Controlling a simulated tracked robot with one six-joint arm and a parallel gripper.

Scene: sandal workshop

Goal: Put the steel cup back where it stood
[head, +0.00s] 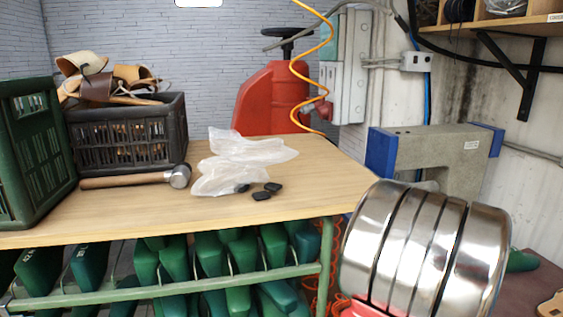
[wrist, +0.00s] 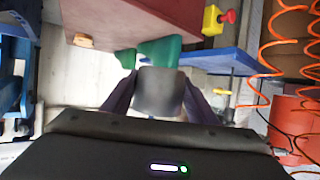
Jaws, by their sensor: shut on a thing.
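The steel cup (wrist: 158,97) shows in the wrist view as a plain grey, rounded shape between the two dark fingers of my gripper (wrist: 158,84). My gripper is shut on it and holds it in front of the wrist camera. The cup's far side and rim are hard to make out. I cannot pick out the cup or the fingers in the head view, where shiny banded metal close to the camera covers the lower right.
A wooden table (head: 300,203) carries a black crate (head: 130,140), a green crate (head: 30,150), a hammer (head: 135,181), clear plastic bags (head: 240,150) and small black pieces. Green lasts fill the rack below. The wrist view shows a dark red top (wrist: 130,22) and a green piece (wrist: 160,50) beyond the cup.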

